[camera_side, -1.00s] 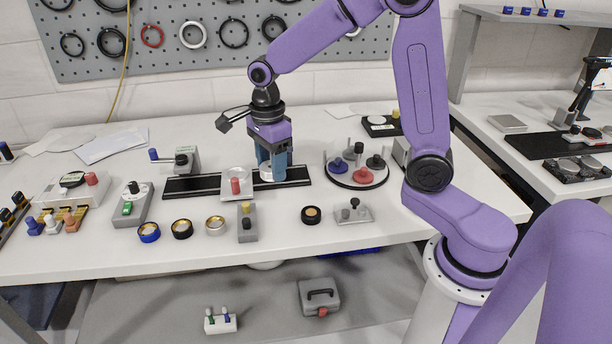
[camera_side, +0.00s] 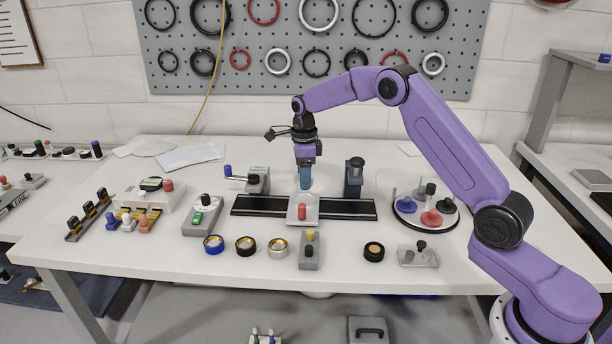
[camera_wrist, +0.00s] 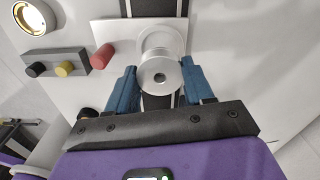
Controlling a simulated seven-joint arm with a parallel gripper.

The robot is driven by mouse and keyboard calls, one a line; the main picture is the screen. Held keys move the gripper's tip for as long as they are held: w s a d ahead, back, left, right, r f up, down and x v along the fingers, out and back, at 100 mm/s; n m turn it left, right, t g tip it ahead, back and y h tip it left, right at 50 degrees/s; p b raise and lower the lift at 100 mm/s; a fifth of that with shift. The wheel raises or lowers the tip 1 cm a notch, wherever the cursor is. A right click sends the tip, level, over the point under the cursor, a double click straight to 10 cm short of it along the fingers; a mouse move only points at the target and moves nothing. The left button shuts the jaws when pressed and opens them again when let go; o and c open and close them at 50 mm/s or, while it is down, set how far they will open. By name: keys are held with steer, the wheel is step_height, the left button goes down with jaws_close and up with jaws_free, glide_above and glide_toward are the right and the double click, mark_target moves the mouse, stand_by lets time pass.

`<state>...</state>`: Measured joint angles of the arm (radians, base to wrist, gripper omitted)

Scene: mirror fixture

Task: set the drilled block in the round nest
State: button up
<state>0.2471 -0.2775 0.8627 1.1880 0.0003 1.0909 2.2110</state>
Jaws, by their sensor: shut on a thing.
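The drilled block (camera_wrist: 160,76) is a silvery cylinder with a small dark hole in its near end. My gripper (camera_wrist: 158,84) is shut on it, a blue finger on each side. In the side view my gripper (camera_side: 305,186) points down at the back edge of the white carriage plate (camera_side: 301,217), and the block is hard to make out there. The wrist view shows the pale round nest (camera_wrist: 180,38) on the plate (camera_wrist: 110,30), partly hidden behind the block. I cannot tell whether the block touches the nest.
The carriage has a red knob (camera_side: 302,212) and sits across a black rail (camera_side: 348,209). A dark post (camera_side: 354,178) stands right of my gripper, a lever device (camera_side: 257,181) left. Several ring pots (camera_side: 246,246) and a small control box (camera_side: 309,252) stand in front.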

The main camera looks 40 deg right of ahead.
mark_target(304, 201)
steer(key=shift+f, duration=1.9)
steer(key=shift+f, duration=0.7)
stand_by(0.9)
steer(key=o, duration=1.5)
steer(key=shift+r, duration=3.5)
steer(key=shift+a, duration=0.1)
